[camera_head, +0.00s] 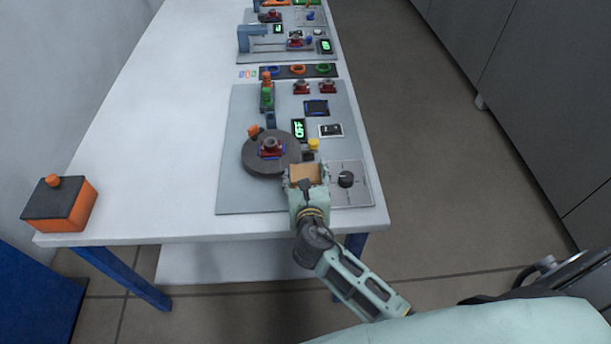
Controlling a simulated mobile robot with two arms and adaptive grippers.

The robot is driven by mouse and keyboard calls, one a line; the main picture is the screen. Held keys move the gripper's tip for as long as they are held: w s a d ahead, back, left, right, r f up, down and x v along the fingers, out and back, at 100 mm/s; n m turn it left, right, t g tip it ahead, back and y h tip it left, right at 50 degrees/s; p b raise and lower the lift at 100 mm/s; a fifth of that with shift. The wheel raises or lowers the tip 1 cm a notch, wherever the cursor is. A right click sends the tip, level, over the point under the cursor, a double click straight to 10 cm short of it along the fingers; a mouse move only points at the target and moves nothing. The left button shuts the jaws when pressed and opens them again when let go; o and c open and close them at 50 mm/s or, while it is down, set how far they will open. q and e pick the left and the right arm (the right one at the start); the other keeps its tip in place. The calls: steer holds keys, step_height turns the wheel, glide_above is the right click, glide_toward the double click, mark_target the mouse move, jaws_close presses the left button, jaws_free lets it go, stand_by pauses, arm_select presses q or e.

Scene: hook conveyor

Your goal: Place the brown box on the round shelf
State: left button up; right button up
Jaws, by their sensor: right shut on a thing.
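The brown box (306,174) is held between the fingers of my right gripper (305,178), over the front part of the grey panel. My right gripper is shut on it; the fingers hide its sides. The dark round disc (257,165), which looks like the round shelf, lies on the panel just left of the box. A small red and blue part (270,148) stands on the disc. Whether the box touches the panel cannot be told. My left gripper is out of the picture.
The grey panel (232,190) carries a black knob (346,179), a yellow button (313,144), a green-lit display (298,128) and red parts behind. An orange box with a dark top (62,204) stands at the white table's front left corner. The table's left side is clear.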

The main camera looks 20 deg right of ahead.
steer(key=shift+f, duration=0.1)
steer(key=o, duration=1.3)
steer(key=shift+c, duration=0.2)
